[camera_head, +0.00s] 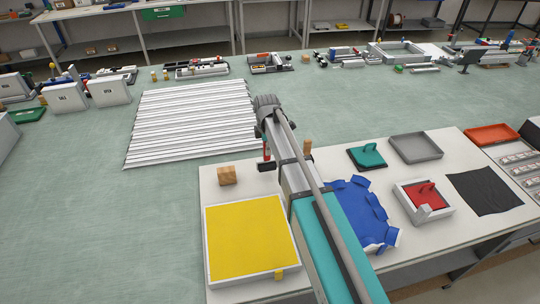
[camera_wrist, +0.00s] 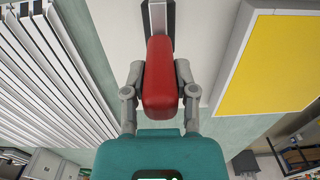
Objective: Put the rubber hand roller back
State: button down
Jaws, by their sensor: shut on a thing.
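The rubber hand roller shows in the wrist view as a red handle (camera_wrist: 160,85) with a dark and grey part beyond it at the top edge. In the head view its red handle (camera_head: 266,149) hangs beside my arm, with a dark end at the bottom. My gripper (camera_wrist: 158,72) has its two grey fingers shut on the handle, one on each side. In the head view the roller is over the far edge of the white table (camera_head: 215,190), right of a wooden block (camera_head: 227,175). I cannot tell whether its dark end touches the table.
A yellow-faced white frame (camera_head: 250,240) lies near left. Right of my arm are a blue cloth piece (camera_head: 362,208), a teal handled pad (camera_head: 368,156), a grey tray (camera_head: 416,147) and a white tray (camera_head: 445,210) with a red handled thing. White bars (camera_head: 190,120) lie on the green surface.

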jog(key=shift+w+f+b, duration=0.1)
jog(key=shift+f+b, duration=1.3)
jog(key=shift+f, duration=0.4)
jog(key=shift+c, duration=2)
grip_release()
notch_tip(320, 180, up, 12)
jog(key=p, duration=1.2)
